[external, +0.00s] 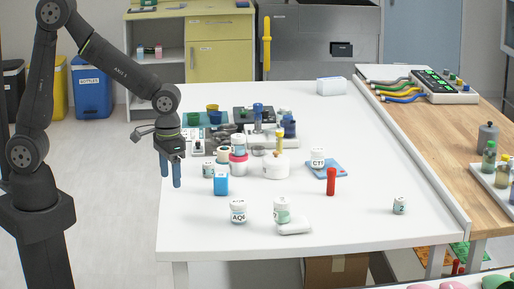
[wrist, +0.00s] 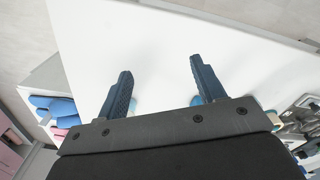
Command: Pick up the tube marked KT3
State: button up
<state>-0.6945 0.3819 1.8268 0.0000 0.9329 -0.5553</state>
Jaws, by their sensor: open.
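I cannot read KT3 on anything in these frames, so I cannot tell which item is that tube. A slim red upright cylinder (external: 331,181) stands toward the right middle of the white table (external: 370,225). A small labelled container (external: 399,205) stands farther right, its print too small to read surely. My gripper (external: 170,180) hangs at the table's left edge with its fingers pointing down. It is open and empty, apart from every container. In the wrist view, my gripper (wrist: 161,67) shows two spread blue fingers with bare white surface between them.
A jar marked AQ (external: 238,212) and another jar (external: 281,212) stand near the front. A blue box (external: 221,182), a wide white jar (external: 275,165) and a jar marked CT (external: 317,157) crowd the middle. The table's right side is mostly clear.

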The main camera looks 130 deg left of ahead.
jog(key=shift+c, duration=0.4)
jog(key=shift+c, duration=1.1)
